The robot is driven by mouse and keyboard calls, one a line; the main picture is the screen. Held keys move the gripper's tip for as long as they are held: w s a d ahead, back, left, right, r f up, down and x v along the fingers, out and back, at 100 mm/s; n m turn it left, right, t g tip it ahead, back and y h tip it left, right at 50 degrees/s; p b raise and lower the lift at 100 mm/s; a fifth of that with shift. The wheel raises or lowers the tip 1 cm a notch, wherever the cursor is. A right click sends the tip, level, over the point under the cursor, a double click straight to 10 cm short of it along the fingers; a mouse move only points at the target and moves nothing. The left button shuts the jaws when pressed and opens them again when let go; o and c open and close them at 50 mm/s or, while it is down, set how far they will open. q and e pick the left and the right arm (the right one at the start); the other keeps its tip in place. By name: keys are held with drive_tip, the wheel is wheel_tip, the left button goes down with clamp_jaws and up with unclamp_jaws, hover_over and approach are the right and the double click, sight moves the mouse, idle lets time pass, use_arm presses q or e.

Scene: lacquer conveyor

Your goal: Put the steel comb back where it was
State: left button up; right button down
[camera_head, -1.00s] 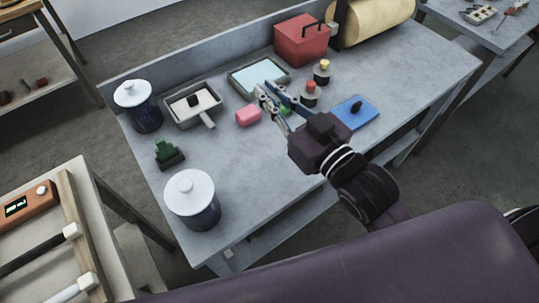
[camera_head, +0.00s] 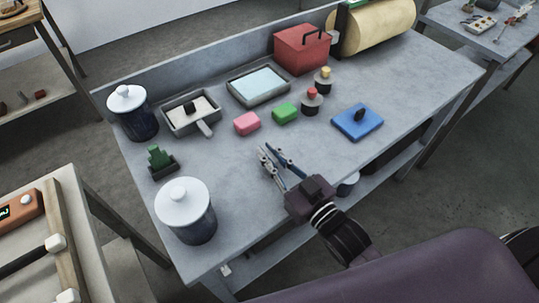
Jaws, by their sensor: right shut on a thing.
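My right gripper (camera_head: 272,158) is over the front part of the grey bench, its fingertips pointing to the back left. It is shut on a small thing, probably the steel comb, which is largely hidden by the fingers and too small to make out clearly. No other steel comb can be told apart on the bench. My left gripper is not in view.
On the bench (camera_head: 235,212) are a pink block (camera_head: 247,124), green block (camera_head: 285,113), blue pad (camera_head: 357,122), grey trays (camera_head: 232,93), capped bottles (camera_head: 312,103), lidded jars (camera_head: 186,222), a dark green item (camera_head: 160,162) and a red box (camera_head: 302,52). The front middle is clear.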

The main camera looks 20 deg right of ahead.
drive_tip(key=shift+f, duration=0.25)
drive_tip(key=shift+f, duration=0.1)
drive_tip(key=c, duration=2)
unclamp_jaws()
